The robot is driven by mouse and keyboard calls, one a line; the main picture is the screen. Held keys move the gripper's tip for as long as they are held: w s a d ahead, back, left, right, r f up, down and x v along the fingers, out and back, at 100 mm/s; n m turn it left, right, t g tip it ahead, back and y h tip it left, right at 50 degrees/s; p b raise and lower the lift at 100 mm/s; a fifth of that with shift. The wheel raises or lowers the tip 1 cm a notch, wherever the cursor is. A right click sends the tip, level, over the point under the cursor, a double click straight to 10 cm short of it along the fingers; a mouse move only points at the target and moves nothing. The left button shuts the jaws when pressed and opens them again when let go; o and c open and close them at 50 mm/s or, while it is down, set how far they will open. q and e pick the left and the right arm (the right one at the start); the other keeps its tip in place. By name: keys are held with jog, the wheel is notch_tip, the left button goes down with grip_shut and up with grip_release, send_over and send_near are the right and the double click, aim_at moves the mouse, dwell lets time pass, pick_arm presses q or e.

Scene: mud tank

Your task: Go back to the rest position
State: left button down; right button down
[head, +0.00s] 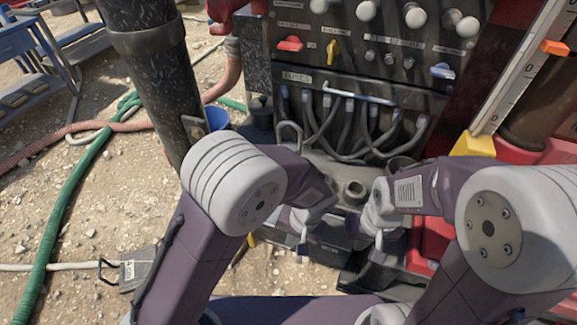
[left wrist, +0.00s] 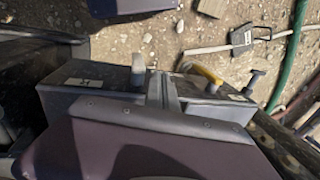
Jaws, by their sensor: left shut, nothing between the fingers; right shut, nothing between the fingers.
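My left gripper (head: 303,243) hangs in front of the control panel (head: 365,45), low in the middle of the head view, with its small fingers together and empty. In the left wrist view its grey fingers (left wrist: 163,88) lie side by side beyond the purple wrist housing. My right gripper (head: 379,238) is a little to the right of it, also shut and empty. The two grippers are apart. Both forearms are folded in front of me, and they hide part of the machine below the panel.
Grey hoses (head: 350,125) hang below. A black post (head: 160,85) stands left. A green hose (head: 68,195) and a tagged plate (head: 136,270) lie on gravel.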

pick_arm(q)
jog(key=s+a+r+n+h, duration=0.1)
jog(key=s+a+r+n, duration=0.15)
jog(key=a, duration=0.65)
jog(key=s+a+r+n+h, duration=0.1)
jog(key=a+r+n, duration=0.15)
jog(key=a, duration=0.65)
notch_tip(320, 180, up, 15)
jog(key=p, duration=1.4)
jog(key=shift+a+m, duration=0.25)
jog(key=shift+m, duration=0.15)
jog(key=shift+s, duration=0.1)
